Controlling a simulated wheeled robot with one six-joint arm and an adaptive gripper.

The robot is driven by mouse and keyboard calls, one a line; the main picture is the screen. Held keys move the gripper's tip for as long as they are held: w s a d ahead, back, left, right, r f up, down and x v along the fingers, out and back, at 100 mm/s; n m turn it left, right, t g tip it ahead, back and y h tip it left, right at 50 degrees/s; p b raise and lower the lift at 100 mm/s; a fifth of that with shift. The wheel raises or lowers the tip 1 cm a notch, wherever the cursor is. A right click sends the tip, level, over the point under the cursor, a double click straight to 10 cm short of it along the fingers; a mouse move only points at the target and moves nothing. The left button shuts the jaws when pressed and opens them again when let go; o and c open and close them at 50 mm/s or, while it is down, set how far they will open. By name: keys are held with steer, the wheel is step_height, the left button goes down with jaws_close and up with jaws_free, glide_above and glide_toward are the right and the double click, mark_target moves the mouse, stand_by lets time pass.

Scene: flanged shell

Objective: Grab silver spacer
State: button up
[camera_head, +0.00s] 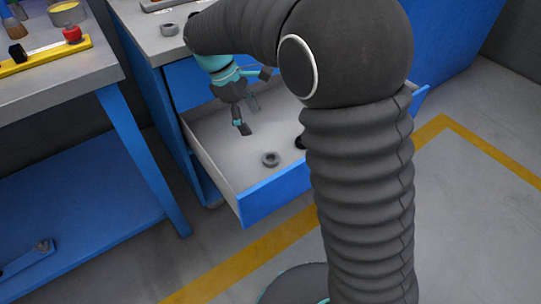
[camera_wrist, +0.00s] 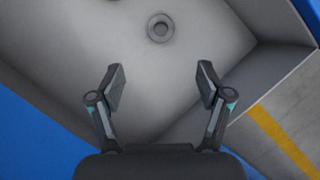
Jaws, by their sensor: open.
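A small grey ring-shaped spacer (camera_head: 270,159) lies flat on the floor of the open drawer (camera_head: 222,165), near its front. In the wrist view the spacer (camera_wrist: 160,28) lies beyond my fingertips, roughly centred between them, with clear drawer floor around it. My gripper (camera_head: 249,116) is above the drawer, up and to the left of the spacer in the head view. In the wrist view my gripper (camera_wrist: 161,85) is open, with nothing between its fingers. A second grey ring (camera_head: 169,29) sits on the cabinet top. I cannot tell from colour which ring is more silver.
A dark object (camera_head: 299,142) in the drawer is partly hidden by my arm. The drawer walls stand around the spacer. A workbench (camera_head: 60,70) at left holds a yellow level (camera_head: 45,55), a brush and a yellow tin (camera_head: 68,12).

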glide_above(270, 158)
steer(key=a, duration=0.3)
steer(key=f, duration=0.8)
steer(key=shift+w+f+b, duration=0.3)
steer(key=shift+w+b, duration=0.05)
steer(key=shift+w, duration=0.05)
steer(key=shift+x, duration=2.65)
steer(key=shift+s+d, duration=0.15)
steer(key=shift+d, duration=0.05)
steer(key=shift+r, duration=0.1)
steer(key=c, duration=1.3)
steer(key=shift+c, duration=0.2)
steer(key=shift+r, duration=0.1)
